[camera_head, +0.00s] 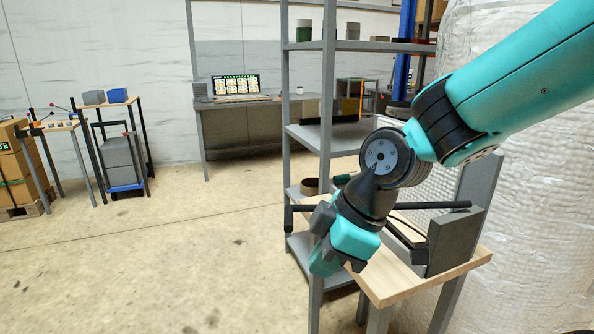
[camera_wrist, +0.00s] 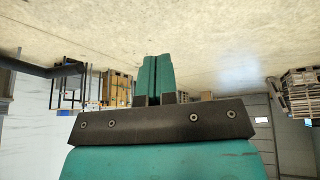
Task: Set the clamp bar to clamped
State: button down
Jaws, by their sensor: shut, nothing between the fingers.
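The clamp bar (camera_head: 432,206) is a dark rod that runs roughly level across the tray cleaner (camera_head: 455,240), a grey metal frame on a wooden-topped table. A black handle (camera_head: 289,218) shows at the left, apparently on the bar's near end; my gripper and wrist hide the middle part. My gripper (camera_head: 321,264) points down and left in front of the bar, beside the handle. Its teal fingers (camera_wrist: 155,72) are together and empty in the wrist view. A dark rod end (camera_wrist: 66,69) shows left of the fingers there, apart from them.
The wooden table top (camera_head: 400,284) lies beneath my arm. A grey shelf rack (camera_head: 327,100) stands close behind it, and a white wrapped stack (camera_head: 545,190) is at the right. The floor (camera_head: 170,260) to the left is open.

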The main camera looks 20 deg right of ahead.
jog(key=w+d+r+n+t+p, duration=0.1)
jog(key=w+d+r+n+p, duration=0.3)
jog(key=w+r+p, duration=0.2)
notch_tip(320, 180, up, 2)
jog(key=shift+d+r+t+h+p, duration=0.15)
jog(key=shift+r+t+h+p, duration=0.15)
jog(key=shift+p, duration=0.6)
jog(key=shift+f, duration=0.1)
jog(key=w+d+p+x, duration=0.1)
jog(key=w+p+x, duration=0.1)
jog(key=x, duration=1.1)
jog(key=shift+w+r, duration=0.2)
jog(key=shift+r, duration=0.2)
jog(key=shift+w, duration=0.1)
